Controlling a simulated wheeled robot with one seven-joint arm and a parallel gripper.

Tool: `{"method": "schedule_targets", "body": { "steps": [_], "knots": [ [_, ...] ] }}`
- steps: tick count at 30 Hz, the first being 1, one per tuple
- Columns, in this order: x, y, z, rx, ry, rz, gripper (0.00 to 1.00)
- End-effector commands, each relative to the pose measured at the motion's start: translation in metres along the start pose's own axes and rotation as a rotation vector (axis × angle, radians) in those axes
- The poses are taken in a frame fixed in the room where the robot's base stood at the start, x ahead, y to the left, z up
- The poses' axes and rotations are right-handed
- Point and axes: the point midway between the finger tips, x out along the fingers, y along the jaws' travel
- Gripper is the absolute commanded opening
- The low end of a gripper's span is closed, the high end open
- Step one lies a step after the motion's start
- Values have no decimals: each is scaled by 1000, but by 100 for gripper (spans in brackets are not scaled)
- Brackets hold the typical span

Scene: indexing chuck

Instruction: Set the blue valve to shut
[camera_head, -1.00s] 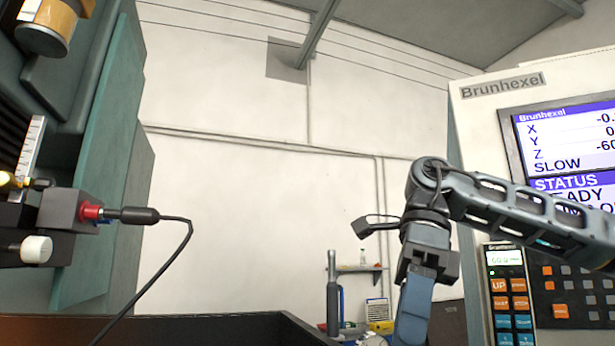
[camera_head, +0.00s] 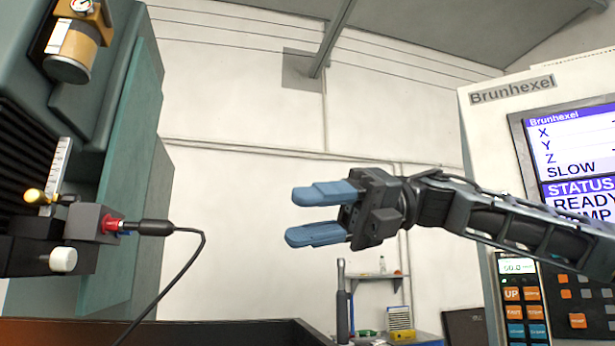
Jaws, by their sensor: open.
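No part that I can clearly make out as a blue valve shows. At the left, a dark block (camera_head: 90,222) on the machine carries a red fitting (camera_head: 110,225) with a small blue bit beside it, joined to a black plug (camera_head: 148,227) and cable. My gripper (camera_head: 300,217) has two blue fingers, apart and empty, pointing left. It hangs in mid-air in the picture's middle, well to the right of the fitting and plug.
A white knob (camera_head: 63,260) and a yellow knob (camera_head: 34,195) sit on the machine at left. The black cable (camera_head: 190,268) hangs below the plug. A control panel (camera_head: 500,150) stands at right. The space between plug and gripper looks clear.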

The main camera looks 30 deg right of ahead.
Motion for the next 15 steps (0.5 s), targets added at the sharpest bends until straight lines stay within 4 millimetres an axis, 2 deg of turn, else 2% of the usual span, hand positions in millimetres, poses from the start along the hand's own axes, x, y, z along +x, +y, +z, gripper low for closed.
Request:
{"method": "schedule_targets", "body": {
  "steps": [7, 15],
  "knots": [
    [4, 13, 39, 60, -168, 91, 45],
    [3, 16, 57, 94, -244, 125, 45]
  ]
}}
